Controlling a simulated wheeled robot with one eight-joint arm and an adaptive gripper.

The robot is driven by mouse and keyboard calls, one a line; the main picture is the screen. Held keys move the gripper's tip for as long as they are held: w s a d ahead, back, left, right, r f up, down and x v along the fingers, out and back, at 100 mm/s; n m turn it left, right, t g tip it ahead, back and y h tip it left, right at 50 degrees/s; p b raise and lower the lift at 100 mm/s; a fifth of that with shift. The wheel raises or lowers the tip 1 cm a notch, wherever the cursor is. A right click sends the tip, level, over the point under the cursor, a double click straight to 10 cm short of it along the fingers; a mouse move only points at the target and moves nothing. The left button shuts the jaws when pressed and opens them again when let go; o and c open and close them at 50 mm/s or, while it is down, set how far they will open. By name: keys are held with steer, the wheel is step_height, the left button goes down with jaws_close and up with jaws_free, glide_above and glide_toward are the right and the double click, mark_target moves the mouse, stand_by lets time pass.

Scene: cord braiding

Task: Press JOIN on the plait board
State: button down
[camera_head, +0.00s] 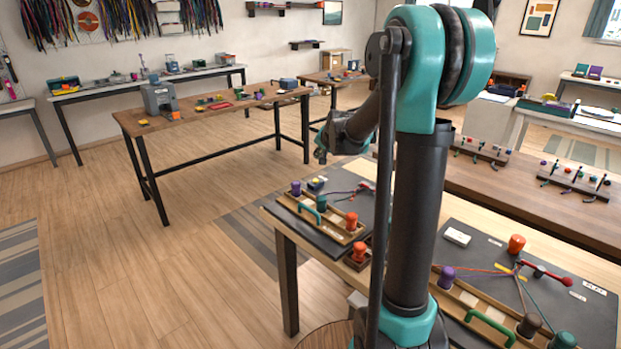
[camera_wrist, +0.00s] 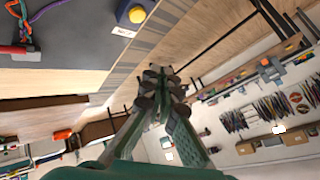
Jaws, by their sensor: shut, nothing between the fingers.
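A dark board (camera_head: 328,243) with coloured pegs lies on the near table, left of my arm's column. A yellow-topped button on a dark block (camera_head: 317,183) sits near its far left corner. In the wrist view the yellow button (camera_wrist: 137,14) is at the top, beside a small white label (camera_wrist: 124,31) too small to read. A second dark board (camera_head: 575,310) lies at right; I cannot tell which one is the plait board. My gripper (camera_head: 321,154) is in the air above the left board's far side, apart from the button. Its fingers (camera_wrist: 163,82) are shut and empty.
Cords run to a red clamp (camera_wrist: 15,50) on the board. A wooden workbench (camera_head: 205,112) stands beyond open floor. My column hides the area between the boards.

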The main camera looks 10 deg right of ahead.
mark_target(316, 181)
steer(key=shift+w+a+r, duration=0.1)
steer(key=shift+w+a, duration=0.05)
steer(key=shift+w, duration=0.4)
steer(key=shift+w+a+r, duration=0.1)
steer(key=shift+w, duration=0.45)
steer(key=shift+f, duration=0.1)
steer(key=shift+f, duration=4.3)
steer(key=shift+f, duration=0.15)
steer(key=shift+f, duration=0.3)
steer(key=shift+f, duration=0.5)
steer(key=shift+r, duration=0.95)
